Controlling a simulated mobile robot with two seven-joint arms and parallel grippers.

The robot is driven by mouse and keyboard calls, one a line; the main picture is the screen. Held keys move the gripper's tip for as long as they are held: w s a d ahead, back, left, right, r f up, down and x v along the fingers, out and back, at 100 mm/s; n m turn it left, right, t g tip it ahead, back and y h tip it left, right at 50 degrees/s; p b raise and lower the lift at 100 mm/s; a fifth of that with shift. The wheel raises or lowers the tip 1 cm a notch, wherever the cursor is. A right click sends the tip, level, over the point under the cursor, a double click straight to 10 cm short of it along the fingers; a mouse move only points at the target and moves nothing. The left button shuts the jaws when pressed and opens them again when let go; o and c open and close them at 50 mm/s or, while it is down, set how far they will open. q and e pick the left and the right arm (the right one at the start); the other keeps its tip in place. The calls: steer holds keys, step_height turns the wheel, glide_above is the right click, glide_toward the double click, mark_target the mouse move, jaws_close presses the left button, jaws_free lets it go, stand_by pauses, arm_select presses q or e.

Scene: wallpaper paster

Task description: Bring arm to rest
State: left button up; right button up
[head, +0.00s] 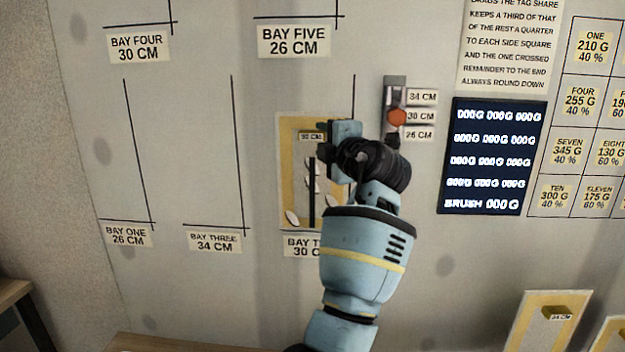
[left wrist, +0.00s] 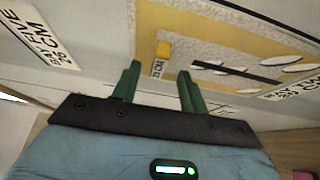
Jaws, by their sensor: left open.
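My left arm rises from the bottom centre of the head view, with its gripper (head: 325,142) raised in front of the wall. In the left wrist view the two green fingers of the left gripper (left wrist: 158,80) stand apart with nothing between them. Beyond them is a yellow-bordered wallpaper panel (left wrist: 215,35) with a dark stem and white leaf shapes. In the head view this panel (head: 288,185) is on the wall above a bay label, and my gripper and wrist cover its right part. I cannot tell whether the fingertips touch it. My right gripper is not in view.
A slider with an orange knob (head: 397,117) is on the wall right of my wrist. A dark display board (head: 490,155) is farther right. More yellow-bordered panels (head: 533,325) stand at the lower right. A wooden edge (head: 150,342) runs along the bottom.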

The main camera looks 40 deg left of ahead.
arm_select(q)
steer(key=shift+b+v, duration=0.3)
steer(key=shift+v, duration=1.7)
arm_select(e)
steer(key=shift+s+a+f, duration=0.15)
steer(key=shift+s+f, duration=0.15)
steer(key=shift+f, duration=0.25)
arm_select(q)
steer(key=shift+a, duration=0.1)
